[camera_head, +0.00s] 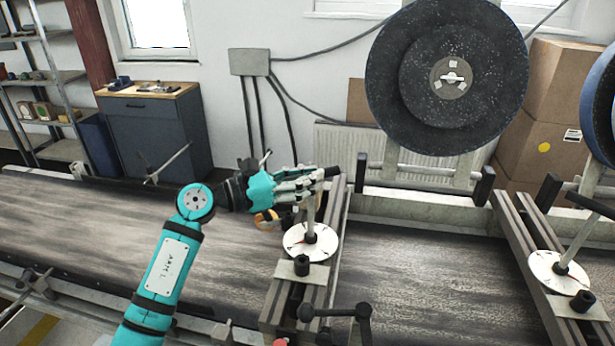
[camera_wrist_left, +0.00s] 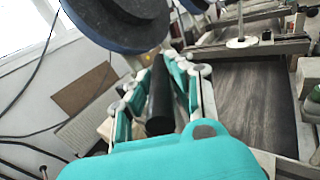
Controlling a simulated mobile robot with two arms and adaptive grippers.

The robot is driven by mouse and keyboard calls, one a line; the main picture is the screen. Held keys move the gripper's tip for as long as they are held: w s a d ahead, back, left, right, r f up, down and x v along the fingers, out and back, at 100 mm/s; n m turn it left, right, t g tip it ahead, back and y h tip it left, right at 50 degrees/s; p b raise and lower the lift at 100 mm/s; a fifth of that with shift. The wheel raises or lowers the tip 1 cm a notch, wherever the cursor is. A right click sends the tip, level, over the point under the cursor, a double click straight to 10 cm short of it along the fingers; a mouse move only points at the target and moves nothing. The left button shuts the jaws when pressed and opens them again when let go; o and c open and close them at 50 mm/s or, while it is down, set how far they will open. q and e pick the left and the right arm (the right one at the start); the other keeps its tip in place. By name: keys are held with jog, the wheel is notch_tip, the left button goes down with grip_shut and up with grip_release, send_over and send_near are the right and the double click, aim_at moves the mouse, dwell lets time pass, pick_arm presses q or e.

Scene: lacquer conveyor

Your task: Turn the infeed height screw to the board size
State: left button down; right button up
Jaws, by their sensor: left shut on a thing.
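A height screw (camera_head: 311,215) stands upright on the nearer cross beam, above a round white dial (camera_head: 298,243) with small dark marks. The marks are too small to read. My left gripper (camera_head: 322,176) is at the top of this screw, its fingers shut around the black crank handle. In the left wrist view the dark handle (camera_wrist_left: 161,98) lies between the two fingers. The fingers hide most of the handle in the head view. A second screw with a white dial (camera_head: 546,268) stands on the right cross beam. My right gripper is not in view.
A wide conveyor belt (camera_head: 90,225) runs beneath the beams. A large dark disc (camera_head: 420,110) stands behind it. A black-handled crank (camera_head: 338,312) is at the near edge. Cardboard boxes (camera_head: 563,85) and a grey cabinet (camera_head: 160,130) are at the back.

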pick_arm(q)
jog(key=shift+n+t+y, duration=0.3)
jog(key=shift+n+t, duration=0.1)
jog(key=shift+t, duration=0.3)
jog(key=c, duration=1.2)
grip_release()
jog(key=shift+s+a, duration=0.1)
jog(key=shift+a, duration=0.1)
jog(key=v, duration=1.1)
jog(key=shift+s+a, duration=0.15)
jog(key=shift+a, duration=0.15)
